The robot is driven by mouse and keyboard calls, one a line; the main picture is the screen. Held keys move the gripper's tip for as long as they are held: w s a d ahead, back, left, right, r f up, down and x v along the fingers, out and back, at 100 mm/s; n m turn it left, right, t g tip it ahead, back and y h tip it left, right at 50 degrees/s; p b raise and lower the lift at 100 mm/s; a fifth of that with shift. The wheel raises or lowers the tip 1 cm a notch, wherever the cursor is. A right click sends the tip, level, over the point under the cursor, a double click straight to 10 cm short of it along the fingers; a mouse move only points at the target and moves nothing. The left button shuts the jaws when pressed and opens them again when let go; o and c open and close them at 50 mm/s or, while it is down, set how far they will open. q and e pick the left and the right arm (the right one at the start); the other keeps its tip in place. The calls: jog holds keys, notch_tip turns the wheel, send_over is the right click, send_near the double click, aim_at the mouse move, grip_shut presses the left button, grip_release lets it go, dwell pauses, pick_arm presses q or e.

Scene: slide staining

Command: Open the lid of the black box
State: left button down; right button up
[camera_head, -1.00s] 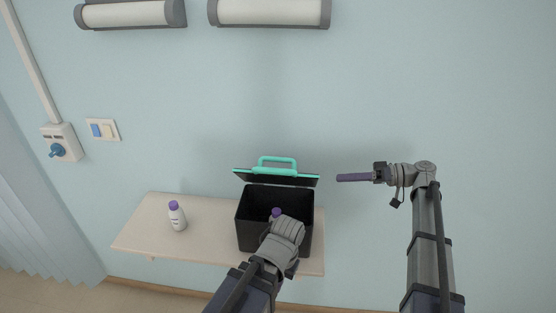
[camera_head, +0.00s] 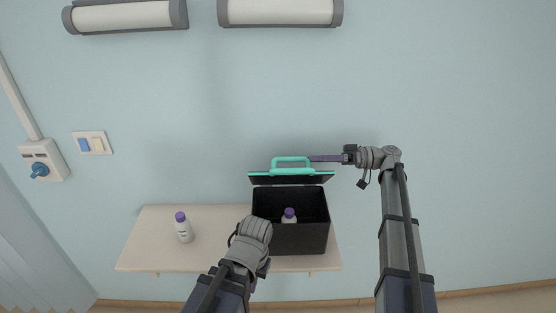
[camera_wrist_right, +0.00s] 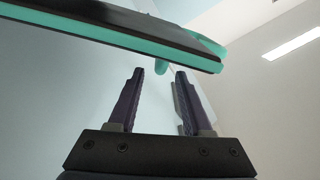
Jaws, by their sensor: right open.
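The black box (camera_head: 292,240) stands on a small shelf. Its lid (camera_head: 262,180) is raised above the back edge, leaving the box open, and carries a teal handle (camera_head: 292,161). A purple-capped bottle (camera_head: 289,216) is inside the box. My right gripper (camera_head: 312,158) is open, its purple fingers level with the handle's right end. In the right wrist view, the lid (camera_wrist_right: 125,28) spans above the fingers and a teal piece shows between the fingertips (camera_wrist_right: 157,72). Whether they touch it is unclear. My left gripper (camera_head: 252,236) is at the box's front left; its fingers are hidden.
A second white bottle with a purple cap (camera_head: 183,229) stands on the shelf (camera_head: 140,255), left of the box. The shelf between them is clear. A blue wall (camera_head: 450,150) is close behind, with a switch plate and socket at left.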

aim_at(302, 159)
jog(key=shift+a, duration=3.85)
jog(key=shift+c, duration=0.3)
grip_shut()
